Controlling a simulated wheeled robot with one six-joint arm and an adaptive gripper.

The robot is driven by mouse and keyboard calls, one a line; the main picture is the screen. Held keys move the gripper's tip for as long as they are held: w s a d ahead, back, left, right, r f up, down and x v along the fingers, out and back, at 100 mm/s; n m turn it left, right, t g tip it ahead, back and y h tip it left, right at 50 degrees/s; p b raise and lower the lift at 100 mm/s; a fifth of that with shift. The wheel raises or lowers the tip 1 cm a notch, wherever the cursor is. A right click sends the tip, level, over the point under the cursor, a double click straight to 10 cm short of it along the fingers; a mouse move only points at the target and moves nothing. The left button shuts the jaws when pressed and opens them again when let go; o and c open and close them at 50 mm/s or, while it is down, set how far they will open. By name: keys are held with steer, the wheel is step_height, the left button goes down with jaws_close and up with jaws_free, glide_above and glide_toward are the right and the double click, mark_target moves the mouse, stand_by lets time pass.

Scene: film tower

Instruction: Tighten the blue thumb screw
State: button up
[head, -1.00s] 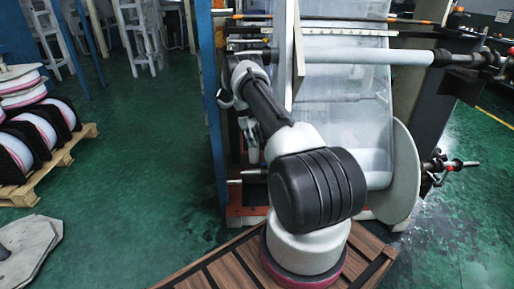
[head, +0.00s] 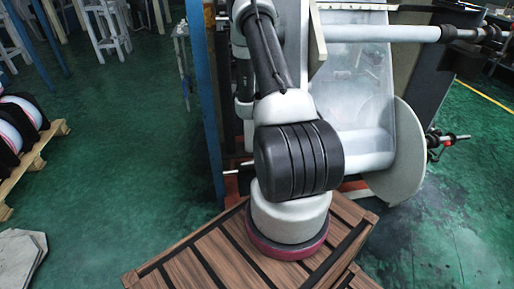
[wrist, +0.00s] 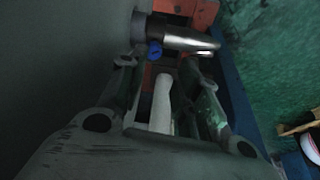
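The small blue thumb screw (wrist: 155,51) shows in the wrist view, on a dark collar at the left end of a shiny metal shaft (wrist: 188,40). My gripper (wrist: 160,62) has its two fingers spread apart with the screw just beyond and between their tips, nearer the left one. I cannot tell whether a finger touches it. A pale rod-like part (wrist: 162,100) shows between the fingers farther back. In the head view my arm reaches up to the film machine's left side. My gripper and the screw cannot be made out there.
A film web (head: 352,85) and a large pale disc (head: 402,150) stand right of my arm. A blue post (head: 203,90) stands close on its left. A pallet (head: 30,165) with reels is at far left. Green floor between is clear.

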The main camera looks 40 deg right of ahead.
steer(key=shift+m+h, duration=0.3)
steer(key=shift+m, duration=0.1)
steer(key=x, duration=0.4)
steer(key=s+x, duration=0.1)
steer(key=x, duration=0.2)
steer(key=shift+d, duration=0.2)
steer(key=shift+c, duration=0.5)
jaws_close()
